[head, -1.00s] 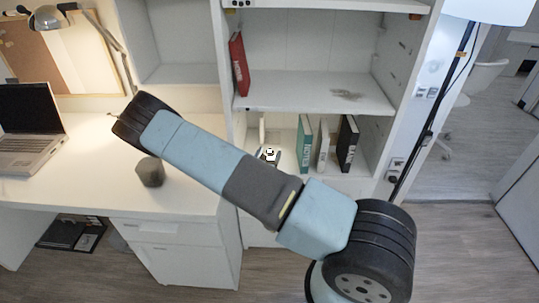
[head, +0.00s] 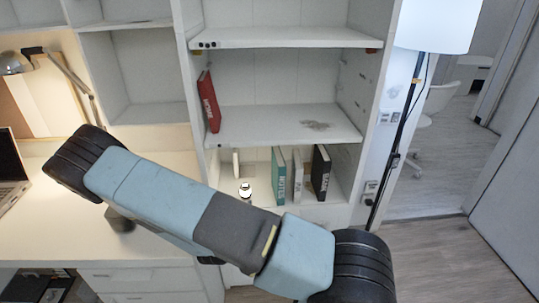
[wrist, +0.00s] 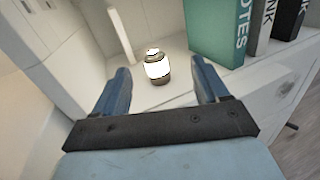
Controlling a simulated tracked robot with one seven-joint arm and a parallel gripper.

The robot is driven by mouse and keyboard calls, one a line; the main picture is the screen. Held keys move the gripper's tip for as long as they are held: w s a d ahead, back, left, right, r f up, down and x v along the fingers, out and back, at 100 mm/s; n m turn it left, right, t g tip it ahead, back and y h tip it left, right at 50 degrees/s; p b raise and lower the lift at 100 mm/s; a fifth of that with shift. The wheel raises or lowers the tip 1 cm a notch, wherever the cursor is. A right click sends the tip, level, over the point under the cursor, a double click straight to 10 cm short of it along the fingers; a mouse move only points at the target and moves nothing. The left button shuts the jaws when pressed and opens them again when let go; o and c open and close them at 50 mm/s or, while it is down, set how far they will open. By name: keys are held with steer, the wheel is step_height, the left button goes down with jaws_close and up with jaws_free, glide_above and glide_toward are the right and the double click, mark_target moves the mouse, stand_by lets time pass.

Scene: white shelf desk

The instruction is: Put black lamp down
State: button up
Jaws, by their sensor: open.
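The black lamp (wrist: 157,67) is a small lantern with a glowing white middle and a dark base and top. It stands upright on the white lower shelf (wrist: 178,97), and it also shows in the head view (head: 245,190) just above my arm. My gripper (wrist: 161,72) is open in the wrist view, with one blue finger on each side of the lamp. Gaps show between the lamp and both fingers. I cannot tell how far the lamp sits between the fingertips. In the head view my arm hides the gripper.
A teal book (head: 278,175), a white book (head: 297,173) and a black book (head: 320,172) stand right of the lamp. A thin white upright object (wrist: 121,35) is behind it. A red book (head: 208,101) leans above. A floor lamp (head: 437,25) stands at right.

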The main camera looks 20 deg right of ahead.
steer(key=s+d+r+m+g, duration=0.35)
steer(key=r+m+g, duration=0.2)
steer(key=r, duration=0.25)
steer(key=s+d+r+m+g, duration=0.3)
steer(key=d+r+m+g, duration=0.1)
steer(key=r+m, duration=0.35)
steer(key=s+d+r+m+g, duration=0.35)
steer(key=r+m+g, duration=0.2)
steer(key=r, duration=0.25)
steer(key=s+a+r+m+t+y, duration=0.2)
steer(key=s+r+m+t+y, duration=0.1)
steer(key=s+r, duration=0.5)
steer(key=s+a+r+m+t+y, duration=0.2)
steer(key=s+r+m+y, duration=0.4)
steer(key=s+r, duration=0.3)
step_height(320, 180, up, 4)
steer(key=shift+a+f+t+y, duration=0.2)
steer(key=shift+a+t+y, duration=0.3)
steer(key=shift+y, duration=0.4)
